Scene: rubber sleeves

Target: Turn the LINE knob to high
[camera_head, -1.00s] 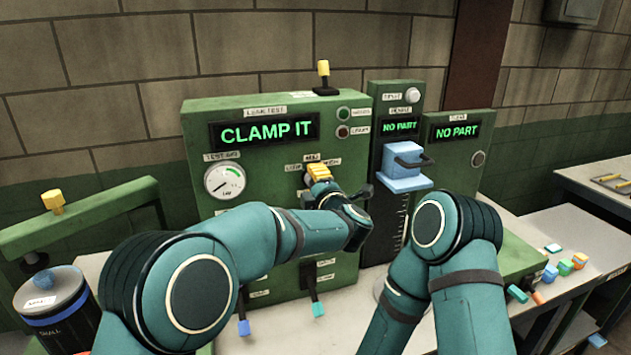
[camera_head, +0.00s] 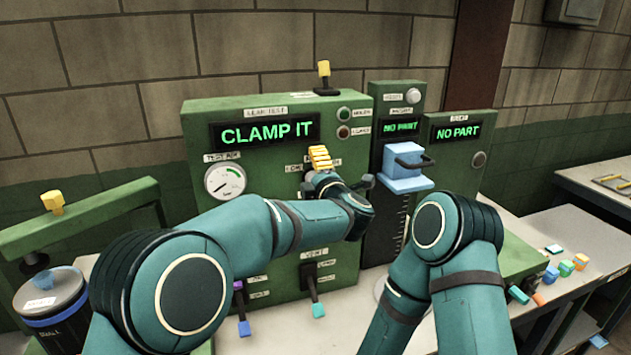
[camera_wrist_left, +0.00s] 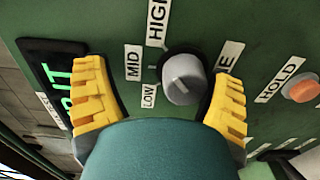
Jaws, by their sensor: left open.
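The grey LINE knob (camera_wrist_left: 183,78) is on the green panel in the left wrist view, with LOW, MID and HIGH labels around it. The label at its right is partly covered by a finger, and only its end shows. A pale mark crosses the knob's face; I cannot tell for sure which label it points at. My left gripper (camera_wrist_left: 160,72) is open, its yellow fingers on either side of the knob and apart from it. In the head view the left gripper (camera_head: 320,158) is in front of the panel (camera_head: 270,185) and hides the knob. My right gripper is out of view.
A CLAMP IT display (camera_head: 264,132) and a gauge (camera_head: 225,180) are on the panel. An orange HOLD button (camera_wrist_left: 303,91) is right of the knob. Levers (camera_head: 313,290) hang below.

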